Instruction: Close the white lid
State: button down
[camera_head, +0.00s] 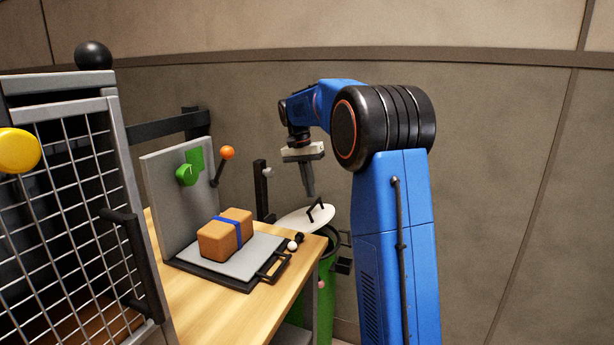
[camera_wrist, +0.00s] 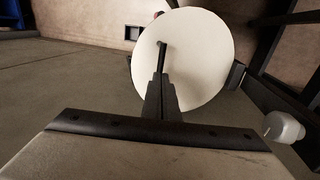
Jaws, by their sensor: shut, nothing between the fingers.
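The white lid (camera_head: 296,220) is a round disc with a black bar handle (camera_head: 315,209). It sits over the green bin (camera_head: 324,290), tilted, with part of the bin's dark rim showing at its right. My gripper (camera_head: 309,194) is shut and empty, pointing down just above the lid near the handle. In the wrist view the lid (camera_wrist: 205,60) faces the camera, and the fingertips (camera_wrist: 161,76) overlap the lower end of the handle (camera_wrist: 163,55). I cannot tell whether they touch it.
A wooden table (camera_head: 200,310) at left holds a grey tray (camera_head: 240,268) with a strapped brown parcel (camera_head: 225,236). A grey panel with a green knob (camera_head: 187,175) and an orange-tipped lever (camera_head: 227,153) stands behind. A mesh cage (camera_head: 70,200) is at far left. A black post (camera_head: 262,190) stands by the lid.

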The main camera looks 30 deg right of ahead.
aim_at(328, 215)
jog(key=shift+s+d+f, duration=0.1)
jog(key=shift+s+f, duration=0.1)
jog(key=shift+f, duration=0.95)
jog(key=s+d+f+t, duration=0.1)
jog(key=f, duration=0.1)
jog(key=s+d+f+t+y, duration=0.1)
jog(key=f, duration=0.2)
jog(key=s+d+f+y, duration=0.1)
jog(key=s+f, duration=0.1)
jog(key=shift+s+d+f+t, duration=0.1)
jog(key=shift+f+t, duration=0.2)
jog(key=shift+t, duration=0.1)
jog(key=shift+s+d+f, duration=0.1)
jog(key=shift+s+f, duration=0.1)
jog(key=shift+f, duration=0.25)
notch_tip(328, 215, up, 14)
jog(key=s+d, duration=0.1)
jog(key=s, duration=0.1)
jog(key=shift+d+r, duration=0.15)
jog(key=shift+d, duration=0.25)
